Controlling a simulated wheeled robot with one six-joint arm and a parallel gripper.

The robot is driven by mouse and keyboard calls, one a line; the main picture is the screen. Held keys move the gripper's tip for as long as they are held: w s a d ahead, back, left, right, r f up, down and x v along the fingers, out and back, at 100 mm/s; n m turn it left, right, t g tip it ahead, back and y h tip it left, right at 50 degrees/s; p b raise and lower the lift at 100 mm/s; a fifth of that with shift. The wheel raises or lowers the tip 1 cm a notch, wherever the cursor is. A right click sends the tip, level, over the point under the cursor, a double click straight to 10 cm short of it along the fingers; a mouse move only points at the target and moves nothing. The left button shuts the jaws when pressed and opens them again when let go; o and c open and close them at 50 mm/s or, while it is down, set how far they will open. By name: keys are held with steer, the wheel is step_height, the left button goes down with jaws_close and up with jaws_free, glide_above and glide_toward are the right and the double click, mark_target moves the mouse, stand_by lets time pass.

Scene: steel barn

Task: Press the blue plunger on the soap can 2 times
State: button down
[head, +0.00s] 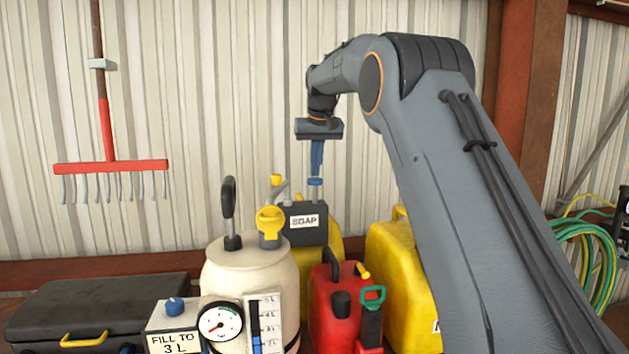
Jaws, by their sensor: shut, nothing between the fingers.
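The soap can (336,254) is yellow and stands behind the cream tank. A dark box with a white SOAP label (305,221) is on its top. The blue plunger (315,182) sits on a thin metal stem at the right of that box, and some stem shows beneath the blue cap. My gripper (316,172) points straight down with its fingers shut and empty. The fingertips are right over the blue cap; I cannot tell whether they touch it. The lower part of the can is hidden by the tank and the red can.
A cream tank (233,268) with a dark pump handle and yellow cap stands in front. A red can (324,315) and a yellow can (390,270) stand to the right. A gauge (221,321), a FILL TO 3 L sign (172,343) and a dark case (95,305) are at left.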

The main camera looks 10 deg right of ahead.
mark_target(315, 179)
steer(key=shift+f+b, duration=1.6)
steer(key=shift+f, duration=1)
step_height(315, 179, up, 3)
steer(key=p, duration=0.3)
steer(key=shift+r, duration=0.2)
steer(key=shift+r+p, duration=0.35)
steer(key=shift+r, duration=0.8)
steer(key=shift+r, duration=2.55)
